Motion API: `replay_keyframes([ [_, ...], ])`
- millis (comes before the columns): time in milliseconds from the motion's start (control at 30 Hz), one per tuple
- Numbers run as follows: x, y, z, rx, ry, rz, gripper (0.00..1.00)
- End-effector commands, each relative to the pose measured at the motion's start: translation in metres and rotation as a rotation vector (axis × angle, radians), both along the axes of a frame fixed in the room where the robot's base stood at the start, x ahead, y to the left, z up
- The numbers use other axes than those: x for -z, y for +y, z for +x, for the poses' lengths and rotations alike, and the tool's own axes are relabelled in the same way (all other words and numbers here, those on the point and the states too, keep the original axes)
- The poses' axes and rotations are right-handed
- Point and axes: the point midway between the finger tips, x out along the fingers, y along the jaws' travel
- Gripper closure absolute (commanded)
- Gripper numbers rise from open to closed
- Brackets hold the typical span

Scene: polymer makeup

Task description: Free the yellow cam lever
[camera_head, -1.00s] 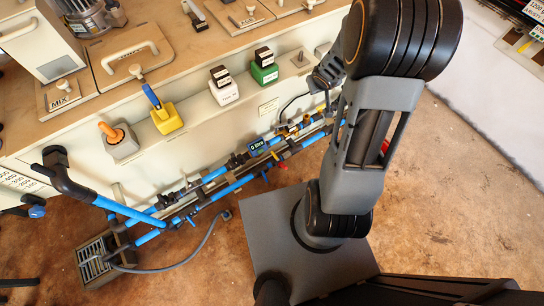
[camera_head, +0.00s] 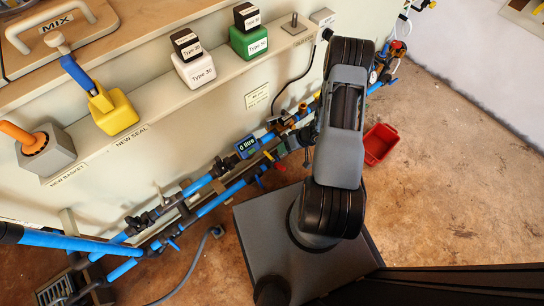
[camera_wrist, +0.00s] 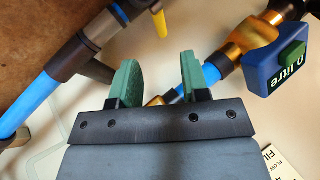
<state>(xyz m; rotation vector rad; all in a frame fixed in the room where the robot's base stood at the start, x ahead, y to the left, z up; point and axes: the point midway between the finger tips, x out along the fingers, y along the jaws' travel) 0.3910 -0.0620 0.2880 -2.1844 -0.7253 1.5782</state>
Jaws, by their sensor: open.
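My gripper (camera_wrist: 158,62) is open, with two green-padded fingers and nothing between them. In the wrist view a yellow lever (camera_wrist: 160,22) shows ahead of the gap between the fingertips, apart from them. Which is the cam lever I cannot tell for sure.
A blue meter (camera_head: 247,146) reading 0 litre sits on the upper blue pipe; it also shows right of my fingers in the wrist view (camera_wrist: 275,66). A brass fitting (camera_wrist: 250,38) adjoins it. A red bin (camera_head: 379,144) stands on the floor, right of my arm.

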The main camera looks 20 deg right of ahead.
Motion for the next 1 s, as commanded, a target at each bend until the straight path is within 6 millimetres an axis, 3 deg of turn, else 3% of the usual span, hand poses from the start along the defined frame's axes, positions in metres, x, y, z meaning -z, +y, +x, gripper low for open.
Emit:
replay_keyframes([
  [33,0.015,0.008,0.002,-0.004,0.002,0.001,0.58],
  [100,0.025,0.015,0.006,-0.004,0.002,0.0,0.58],
  [400,0.059,0.041,0.017,-0.001,0.0,-0.002,0.58],
  [600,0.069,0.05,0.021,0.003,0.0,-0.002,0.58],
  [1000,0.071,0.052,0.023,0.005,0.0,-0.003,0.58],
])
